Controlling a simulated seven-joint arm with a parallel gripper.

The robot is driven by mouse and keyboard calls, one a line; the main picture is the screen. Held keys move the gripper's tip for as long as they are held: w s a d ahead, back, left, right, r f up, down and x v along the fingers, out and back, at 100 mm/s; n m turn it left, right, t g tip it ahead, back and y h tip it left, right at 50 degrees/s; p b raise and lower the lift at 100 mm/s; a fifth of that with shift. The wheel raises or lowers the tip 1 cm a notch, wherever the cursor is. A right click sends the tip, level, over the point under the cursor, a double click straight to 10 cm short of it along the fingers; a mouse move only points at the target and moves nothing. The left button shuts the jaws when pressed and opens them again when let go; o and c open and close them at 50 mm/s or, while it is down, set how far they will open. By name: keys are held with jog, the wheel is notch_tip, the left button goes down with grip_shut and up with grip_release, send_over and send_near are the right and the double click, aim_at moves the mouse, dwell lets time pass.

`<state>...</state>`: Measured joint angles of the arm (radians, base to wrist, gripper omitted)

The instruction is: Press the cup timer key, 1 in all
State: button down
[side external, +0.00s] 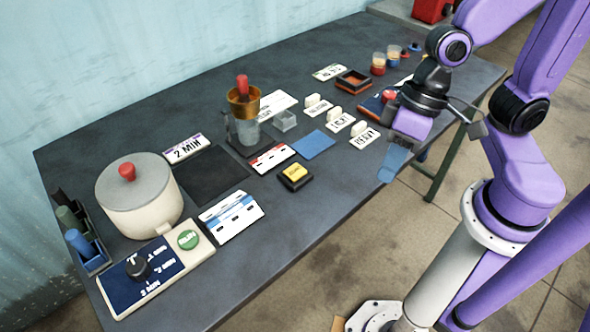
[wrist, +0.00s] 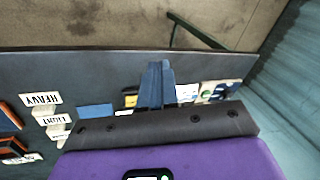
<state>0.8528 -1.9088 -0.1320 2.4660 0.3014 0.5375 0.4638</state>
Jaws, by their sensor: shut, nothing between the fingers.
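A yellow key (side external: 294,173) sits on a small black base near the table's front edge, in front of a red-and-white label card. A round green button (side external: 188,239) is on the dial panel at the left front, and a red button (side external: 389,96) is on a dark panel at the right. I cannot read which is the cup timer key. My gripper (side external: 388,175) is shut and empty, with its blue fingers pointing down beyond the table's front edge, right of the yellow key and apart from it. In the wrist view the blue fingers (wrist: 154,70) partly hide a yellow patch.
A lidded cream pot (side external: 138,205) stands at the left. A glass cup with a copper funnel (side external: 244,105) stands mid-table. Label cards reading HEAVY, LIGHT (side external: 340,125) and READY (side external: 364,139) stand near my gripper. A blue mat (side external: 306,145) lies between them and the yellow key.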

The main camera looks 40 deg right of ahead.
jog(key=w+a+f+m+t+y, duration=0.1)
jog(key=w+a+m+t+y, duration=0.1)
jog(key=w+a+m, duration=0.55)
jog(key=m+t+h, duration=0.4)
jog(key=m+t, duration=0.3)
jog(key=m, duration=1.4)
send_over(298, 173)
jog(key=shift+f, duration=1.9)
jog(key=shift+f, duration=4.4)
jog(key=shift+f, duration=0.25)
jog(key=shift+f, duration=0.2)
